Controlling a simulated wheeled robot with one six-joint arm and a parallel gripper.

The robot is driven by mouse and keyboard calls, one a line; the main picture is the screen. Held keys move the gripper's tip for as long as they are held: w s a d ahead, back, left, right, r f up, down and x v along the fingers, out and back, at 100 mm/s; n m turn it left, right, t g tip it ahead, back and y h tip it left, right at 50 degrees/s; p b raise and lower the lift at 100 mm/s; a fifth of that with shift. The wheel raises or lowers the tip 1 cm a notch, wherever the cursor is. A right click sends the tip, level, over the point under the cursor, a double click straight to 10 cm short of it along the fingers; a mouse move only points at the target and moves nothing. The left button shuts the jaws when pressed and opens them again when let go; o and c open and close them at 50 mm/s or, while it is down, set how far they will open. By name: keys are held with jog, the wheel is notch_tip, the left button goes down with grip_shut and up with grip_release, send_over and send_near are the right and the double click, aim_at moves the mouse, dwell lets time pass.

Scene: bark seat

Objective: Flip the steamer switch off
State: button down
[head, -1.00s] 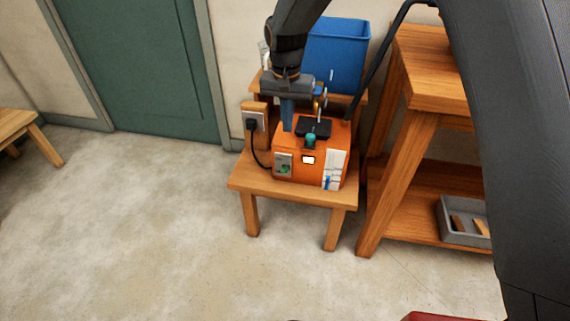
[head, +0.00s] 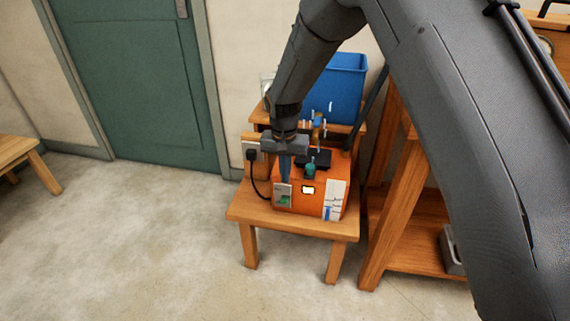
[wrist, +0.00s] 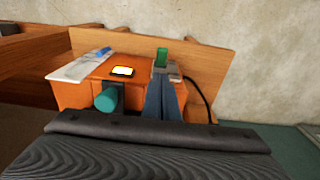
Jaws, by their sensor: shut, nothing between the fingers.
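The orange steamer (head: 293,206) sits on a small wooden table. A green switch (head: 284,200) is on a grey plate at its front left; it also shows in the wrist view (wrist: 162,57), sticking up from the plate (wrist: 173,75). A small panel (head: 308,190) on the steamer's front glows pale. My gripper (head: 285,180) points down at the steamer's front left edge, its blue fingers shut and empty. In the wrist view the fingers (wrist: 162,84) end close to the switch plate; I cannot tell whether they touch the switch.
A teal knob (head: 310,171) and dark lid (head: 318,158) are on top, right of my fingers. A black cord (head: 256,183) runs from the left side. A blue bin (head: 340,85) stands behind. A wooden shelf (head: 385,240) stands close on the right.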

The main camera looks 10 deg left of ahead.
aim_at(283, 199)
jog(key=shift+s+f, duration=0.3)
jog(key=shift+f, duration=0.55)
jog(key=shift+s+f, duration=0.25)
jog(key=shift+f, duration=0.55)
jog(key=shift+s+f, duration=0.3)
jog(key=shift+f, duration=0.55)
jog(key=shift+s+f+p, duration=0.3)
jog(key=shift+s+p, duration=0.3)
jog(key=shift+s+f+p, duration=0.35)
jog(key=shift+s+p, duration=0.1)
jog(key=shift+p, duration=0.05)
jog(key=shift+s+f+p, duration=0.5)
jog(key=shift+s+f, duration=0.15)
jog(key=shift+f, duration=0.3)
jog(key=shift+w, duration=0.15)
jog(key=shift+w+r, duration=0.35)
jog(key=shift+w, duration=0.25)
